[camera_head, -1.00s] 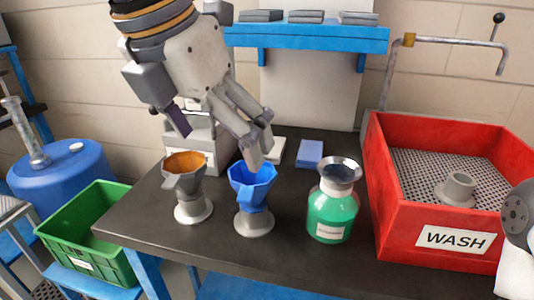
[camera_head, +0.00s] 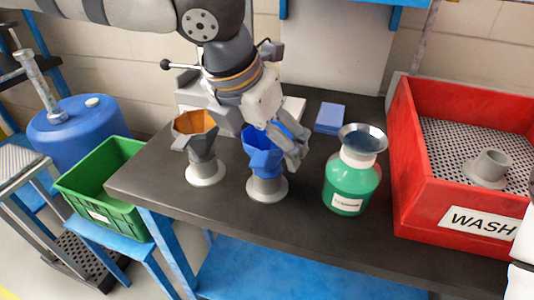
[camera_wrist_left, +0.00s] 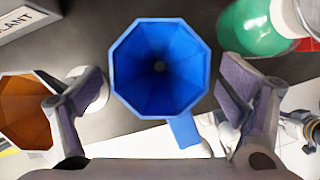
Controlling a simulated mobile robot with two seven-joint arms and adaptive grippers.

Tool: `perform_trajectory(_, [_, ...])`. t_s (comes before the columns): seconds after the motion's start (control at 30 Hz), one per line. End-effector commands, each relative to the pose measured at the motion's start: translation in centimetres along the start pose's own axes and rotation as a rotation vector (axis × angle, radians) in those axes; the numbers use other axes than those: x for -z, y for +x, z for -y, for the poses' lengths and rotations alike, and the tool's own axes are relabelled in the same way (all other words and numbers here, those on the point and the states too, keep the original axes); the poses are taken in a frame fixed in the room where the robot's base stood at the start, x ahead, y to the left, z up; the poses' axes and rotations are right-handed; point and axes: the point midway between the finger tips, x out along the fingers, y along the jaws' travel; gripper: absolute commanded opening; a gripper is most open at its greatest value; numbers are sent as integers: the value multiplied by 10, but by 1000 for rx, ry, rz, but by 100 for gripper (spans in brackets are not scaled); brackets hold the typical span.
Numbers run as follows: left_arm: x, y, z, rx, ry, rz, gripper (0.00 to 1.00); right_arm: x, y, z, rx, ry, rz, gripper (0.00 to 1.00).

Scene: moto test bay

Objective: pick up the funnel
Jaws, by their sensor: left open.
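A blue octagonal funnel (camera_head: 262,160) stands upright in a grey round-based holder (camera_head: 267,188) on the dark bench. In the left wrist view I look down into its wide mouth, with the blue funnel (camera_wrist_left: 135,72) between the two fingers. My left gripper (camera_head: 287,145) is open, above and beside the funnel's rim; whether a finger touches it I cannot tell. The gripper partly covers the rim in the head view. A grey funnel with an orange inside (camera_head: 195,130) stands in another holder to the left. A metal funnel (camera_head: 363,138) sits on the green bottle (camera_head: 350,185).
A red WASH bin (camera_head: 415,195) with a perforated tray and a grey cup-like part (camera_head: 488,168) is at the right. A blue box (camera_head: 330,117) lies behind the bottle. A green crate (camera_head: 110,185) stands left of the bench. The bench front (camera_head: 230,205) is clear.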

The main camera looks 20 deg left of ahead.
Motion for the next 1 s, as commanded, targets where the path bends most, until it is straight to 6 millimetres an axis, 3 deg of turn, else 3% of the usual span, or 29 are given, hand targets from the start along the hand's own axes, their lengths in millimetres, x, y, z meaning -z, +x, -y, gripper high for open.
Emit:
perform_trajectory(0.07, [0, -1, 0, 0, 0, 1, 90, 0, 0, 0, 0, 0, -1, 40])
perform_trajectory(0.1, [0, -1, 0, 0, 0, 1, 85, 0, 0, 0, 0, 0, -1, 40])
perform_trajectory(0.3, [0, -1, 0, -1, 0, 0, 40, 0, 0, 0, 0, 0, -1, 40])
perform_trajectory(0.73, [-4, -10, -1, -2, -1, 2, 38, 0, 0, 0, 0, 0, 0, 40])
perform_trajectory(0.87, [-13, -35, 1, -1, -1, 6, 38, 0, 0, 0, 0, 0, -1, 40])
perform_trajectory(1.0, [0, -80, 14, -1, 2, 9, 38, 0, 0, 0, 0, 0, -1, 40])
